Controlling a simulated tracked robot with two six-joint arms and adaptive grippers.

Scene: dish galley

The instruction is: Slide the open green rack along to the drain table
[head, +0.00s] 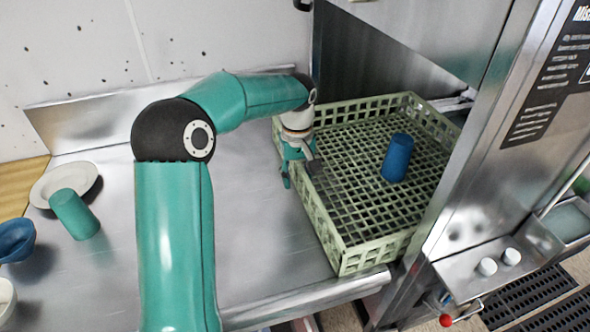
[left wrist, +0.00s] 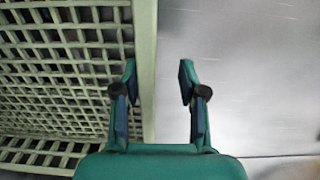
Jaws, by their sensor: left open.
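The open green rack (head: 350,250) is a pale green lattice tray at the mouth of the steel machine, partly under its raised hood. A blue cup (head: 397,158) stands inside it, right of the middle. My left gripper (head: 300,177) is at the rack's left wall, fingers pointing down. In the left wrist view the open left gripper (left wrist: 158,80) has one finger over the rack's lattice side and the other over bare steel, with the rack's wall (left wrist: 146,60) between them. I cannot tell whether the fingers touch the wall. My right gripper is not in view. I cannot make out the drain table for certain.
A teal cup (head: 75,214), a white plate (head: 82,173) and a blue bowl (head: 15,240) stand on the steel counter (head: 262,235) at the left. The counter between them and the rack is clear, apart from my arm above it. The machine's control post (head: 500,130) rises at the right.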

